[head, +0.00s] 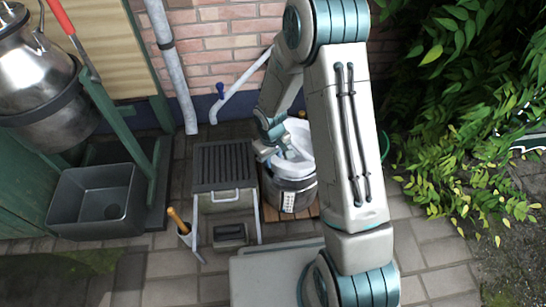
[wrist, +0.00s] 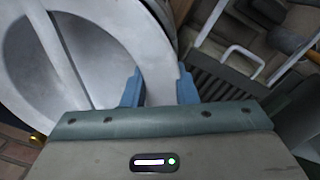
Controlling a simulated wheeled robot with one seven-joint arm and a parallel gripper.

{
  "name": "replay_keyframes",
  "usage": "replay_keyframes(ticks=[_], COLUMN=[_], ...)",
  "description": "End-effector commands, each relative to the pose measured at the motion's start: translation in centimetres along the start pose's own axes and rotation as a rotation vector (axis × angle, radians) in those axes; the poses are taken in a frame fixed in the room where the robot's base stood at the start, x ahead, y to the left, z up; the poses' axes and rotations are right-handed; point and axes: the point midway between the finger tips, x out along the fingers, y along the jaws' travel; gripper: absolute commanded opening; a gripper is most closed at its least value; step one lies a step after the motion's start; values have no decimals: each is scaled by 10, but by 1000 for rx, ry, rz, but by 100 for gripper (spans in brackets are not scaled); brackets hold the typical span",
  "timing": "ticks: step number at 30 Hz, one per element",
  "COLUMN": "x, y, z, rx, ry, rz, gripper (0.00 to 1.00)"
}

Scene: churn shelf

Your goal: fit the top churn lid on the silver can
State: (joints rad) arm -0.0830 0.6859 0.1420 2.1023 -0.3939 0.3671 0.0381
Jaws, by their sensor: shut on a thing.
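My gripper (head: 283,150) is shut on the rim of a pale, round churn lid (head: 301,134), at the right of the stool. In the wrist view the fingers (wrist: 158,92) stand either side of the pale rim, and the wide lid (wrist: 85,55) fills the upper left. My arm hides part of the lid and can, so I cannot tell whether the lid touches the can. Another silver churn (head: 38,72) is in a stand at the left.
A slatted stool (head: 225,165) stands just left of the can. Pipes run along the brick wall behind. Leafy plants (head: 465,110) fill the right side. Paving in front is partly open.

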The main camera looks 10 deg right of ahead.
Motion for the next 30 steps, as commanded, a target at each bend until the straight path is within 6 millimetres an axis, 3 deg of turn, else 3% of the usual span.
replay_keyframes(ticks=[30], x=[16], y=[-1], z=[-1], rx=[-1], ry=[2], rz=[4], gripper=[0])
